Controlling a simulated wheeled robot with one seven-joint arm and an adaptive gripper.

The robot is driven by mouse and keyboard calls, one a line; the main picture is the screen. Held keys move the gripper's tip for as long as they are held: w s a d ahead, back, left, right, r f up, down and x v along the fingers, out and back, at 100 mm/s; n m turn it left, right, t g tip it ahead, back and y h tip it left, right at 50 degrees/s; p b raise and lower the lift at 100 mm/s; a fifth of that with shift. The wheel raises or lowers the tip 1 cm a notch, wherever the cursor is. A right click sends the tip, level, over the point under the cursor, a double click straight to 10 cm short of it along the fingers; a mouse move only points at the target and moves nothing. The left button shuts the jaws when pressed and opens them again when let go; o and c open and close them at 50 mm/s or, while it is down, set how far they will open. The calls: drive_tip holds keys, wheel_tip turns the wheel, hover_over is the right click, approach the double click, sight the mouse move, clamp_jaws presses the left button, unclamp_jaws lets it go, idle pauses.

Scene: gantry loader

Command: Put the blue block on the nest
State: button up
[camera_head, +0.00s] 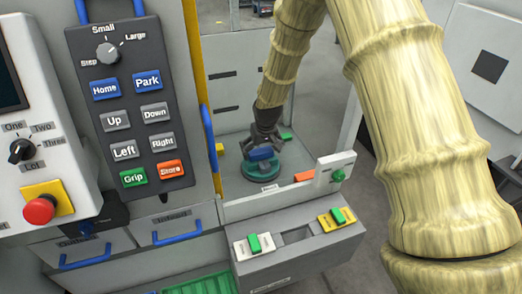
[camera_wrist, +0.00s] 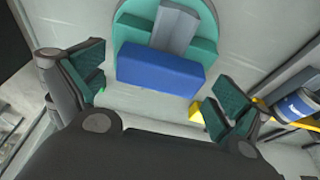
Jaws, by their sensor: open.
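The blue block (camera_head: 262,154) sits on a round teal base (camera_head: 262,172), which looks like the nest, inside the glazed enclosure. In the wrist view the blue block (camera_wrist: 160,72) lies in front of a grey upright piece (camera_wrist: 174,30) on the teal base (camera_wrist: 128,32). My gripper (camera_head: 265,134) is just above and behind the block in the head view. In the wrist view my gripper (camera_wrist: 155,86) is open, with its teal-padded fingers apart on either side of the block. I see no finger touching it. The block's underside is hidden.
An orange block (camera_head: 305,176), a green block (camera_head: 286,133) and a yellow piece (camera_head: 219,148) are nearby in the enclosure. A blue door handle (camera_head: 210,138) and the control panel (camera_head: 132,100) stand left. A grey button console (camera_head: 290,240) is in front.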

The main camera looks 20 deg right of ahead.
drive_tip(key=b+v, duration=0.3)
drive_tip(key=v, duration=0.9)
drive_tip(key=shift+r, duration=0.2)
